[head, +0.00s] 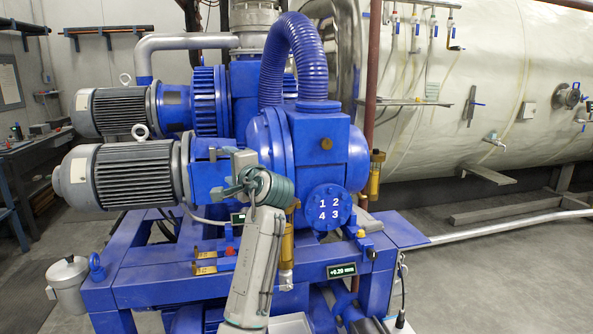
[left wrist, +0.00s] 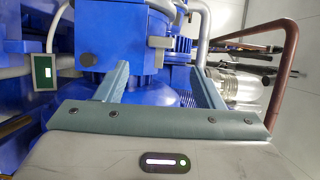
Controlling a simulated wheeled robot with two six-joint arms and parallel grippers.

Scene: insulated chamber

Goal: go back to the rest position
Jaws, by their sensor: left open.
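My left gripper (head: 232,178) is in front of the blue pump machine (head: 330,150), left of the round blue cover marked 1 2 4 3 (head: 329,207). The arm rises to it from the bottom middle. In the left wrist view the left gripper (left wrist: 160,78) shows two grey-blue fingers spread apart, with nothing held between them. Blue machine parts lie beyond the fingers. I cannot tell how far they are from the fingertips. My right gripper is in neither view.
Two grey motors (head: 125,180) (head: 115,110) stick out left of the pump. A blue frame (head: 150,285) carries a small display (head: 341,270). A ribbed blue hose (head: 297,45) arches above. A large pale tank (head: 500,90) stands at right, with open floor (head: 500,280) before it.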

